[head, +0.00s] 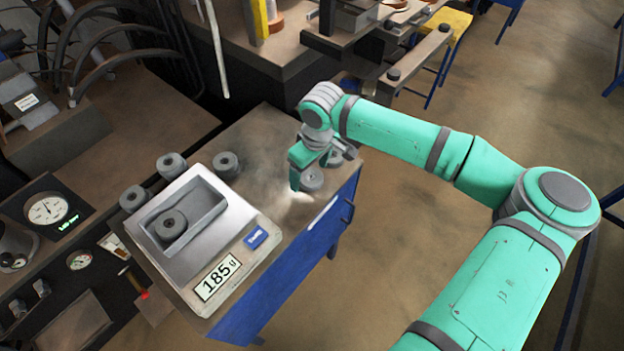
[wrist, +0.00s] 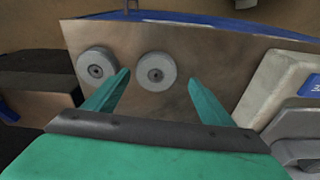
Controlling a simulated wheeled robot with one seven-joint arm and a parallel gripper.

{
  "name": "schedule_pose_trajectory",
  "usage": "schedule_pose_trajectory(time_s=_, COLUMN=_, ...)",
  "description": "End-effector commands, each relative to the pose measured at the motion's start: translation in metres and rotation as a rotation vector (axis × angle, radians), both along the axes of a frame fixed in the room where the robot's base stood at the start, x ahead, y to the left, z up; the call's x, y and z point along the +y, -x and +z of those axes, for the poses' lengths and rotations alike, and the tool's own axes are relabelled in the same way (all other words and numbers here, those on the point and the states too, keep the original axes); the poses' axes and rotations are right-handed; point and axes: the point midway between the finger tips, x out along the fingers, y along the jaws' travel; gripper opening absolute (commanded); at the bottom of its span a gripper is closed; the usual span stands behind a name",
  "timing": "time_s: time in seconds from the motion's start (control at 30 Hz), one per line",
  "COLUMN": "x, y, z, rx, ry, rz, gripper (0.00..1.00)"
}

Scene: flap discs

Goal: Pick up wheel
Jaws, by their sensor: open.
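My gripper (head: 310,178) is green and open, above the right end of the bench in the head view. A grey wheel (head: 312,180) lies there, partly hidden by my gripper, and a second one (head: 335,158) sits behind it, also partly covered. In the wrist view one wheel (wrist: 156,72) lies ahead between my two fingers (wrist: 158,82). The other wheel (wrist: 97,68) lies left of it, beyond the left fingertip. Both lie flat with the centre hole showing. I see nothing held in the fingers.
A scale (head: 240,263) reading 185 carries a tray (head: 217,208) with one wheel (head: 171,224) in it. Loose wheels (head: 226,165), (head: 171,166) and (head: 133,198) lie around the scale. The bench's blue side (head: 300,255) drops to open floor.

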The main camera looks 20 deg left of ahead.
Motion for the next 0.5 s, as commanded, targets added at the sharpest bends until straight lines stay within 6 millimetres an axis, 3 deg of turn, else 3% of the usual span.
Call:
schedule_pose_trajectory(time_s=0.17, x=-0.003, y=-0.003, z=-0.018, rx=0.001, ry=0.000, rz=-0.011, gripper=0.76)
schedule_pose_trajectory(time_s=0.43, x=-0.002, y=-0.003, z=-0.020, rx=0.000, ry=-0.001, rz=-0.009, gripper=0.76)
schedule_pose_trajectory(time_s=0.5, x=-0.002, y=-0.003, z=-0.020, rx=0.000, ry=-0.001, rz=-0.009, gripper=0.59)
